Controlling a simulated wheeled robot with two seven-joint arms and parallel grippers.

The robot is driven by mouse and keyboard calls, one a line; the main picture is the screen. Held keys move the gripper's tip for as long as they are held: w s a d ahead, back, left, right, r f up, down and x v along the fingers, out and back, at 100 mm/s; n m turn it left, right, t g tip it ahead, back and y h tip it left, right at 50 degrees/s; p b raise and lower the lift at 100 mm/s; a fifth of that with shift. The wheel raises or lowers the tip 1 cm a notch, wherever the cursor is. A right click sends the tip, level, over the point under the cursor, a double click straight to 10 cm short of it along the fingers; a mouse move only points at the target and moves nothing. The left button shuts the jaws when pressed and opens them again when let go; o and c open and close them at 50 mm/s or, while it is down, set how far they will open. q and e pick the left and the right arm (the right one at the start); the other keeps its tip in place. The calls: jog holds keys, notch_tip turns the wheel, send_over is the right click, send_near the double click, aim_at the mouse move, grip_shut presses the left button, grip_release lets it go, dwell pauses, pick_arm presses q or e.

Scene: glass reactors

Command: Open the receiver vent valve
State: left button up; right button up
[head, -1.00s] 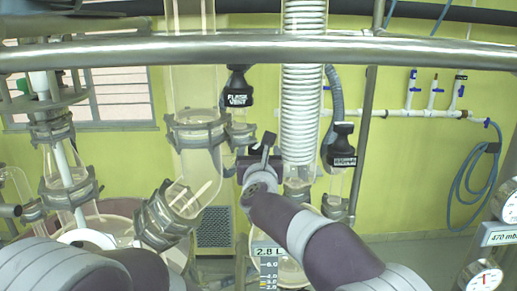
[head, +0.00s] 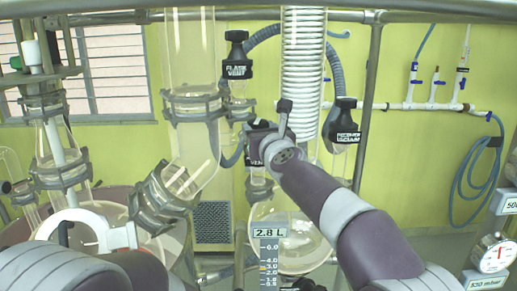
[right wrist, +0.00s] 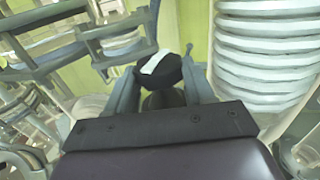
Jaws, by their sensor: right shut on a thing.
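The receiver vent valve's black knob (right wrist: 160,72), with a white label, sits between the fingers of my right gripper in the right wrist view. In the head view it is mostly hidden behind my right gripper (head: 264,138); only part of a label reading "VEN" (head: 257,161) shows. The right gripper is shut on this knob. The clear receiver flask (head: 298,240), with a 2.8 L readout, hangs below. Part of my left arm shows at the lower left of the head view, but its gripper does not.
The black flask vent knob (head: 236,56) is up and left of my right gripper. Another labelled black knob (head: 342,122) is to the right. The coiled condenser (head: 303,80) stands close by. A metal post (head: 368,100) and glass column (head: 194,60) flank this space.

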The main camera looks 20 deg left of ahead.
jog(key=shift+w+d+f+n+g+y+b, duration=0.1)
jog(key=shift+f+n+g+y+b, duration=0.2)
jog(key=shift+n+g+y+b, duration=0.45)
pick_arm(q)
jog(key=shift+f+b, duration=0.5)
jog(key=shift+f, duration=1.35)
pick_arm(e)
jog(key=shift+d+r+n+g+y, duration=0.1)
jog(key=shift+r+n+g+y, duration=0.15)
jog(key=shift+n+g+y, duration=0.9)
jog(key=shift+y, duration=0.3)
jog(key=o, duration=1)
jog(key=shift+o, duration=0.2)
jog(key=shift+r, duration=0.1)
pick_arm(q)
jog(key=shift+s+a, duration=0.1)
jog(key=shift+f, duration=0.1)
